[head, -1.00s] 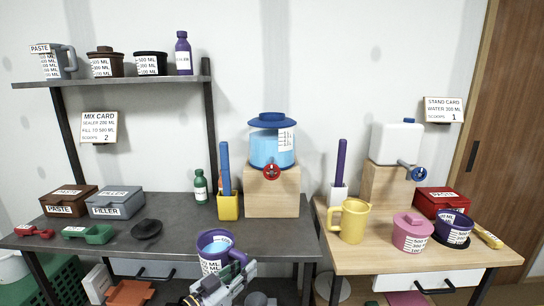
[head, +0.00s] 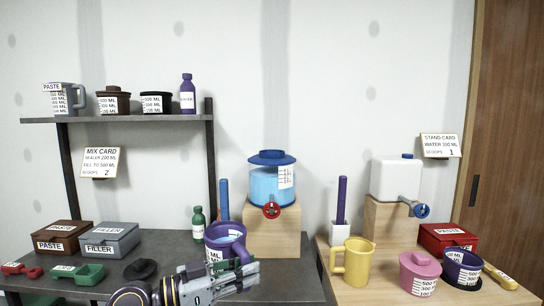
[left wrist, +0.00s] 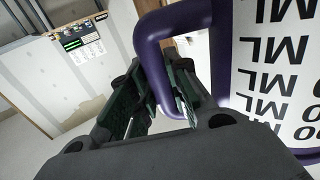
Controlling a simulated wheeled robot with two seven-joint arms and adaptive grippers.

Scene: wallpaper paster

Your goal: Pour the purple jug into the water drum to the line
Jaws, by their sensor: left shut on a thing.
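The purple jug (head: 226,238) has a white ML scale and light blue liquid inside. It is upright in front of the water drum's wooden stand. My left gripper (head: 245,272) is shut on its handle; the left wrist view shows the purple handle (left wrist: 150,50) between the fingers and the scale label (left wrist: 270,60) beside them. The water drum (head: 270,185) is clear, with blue water, a blue lid (head: 271,157) lying over its top, a white scale strip and a red tap (head: 271,210). The fill line is too small to make out. My right gripper is not in view.
A wooden block (head: 272,235) bears the drum. A yellow jug (head: 352,262) stands on the right table. A shelf (head: 130,118) hangs at upper left.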

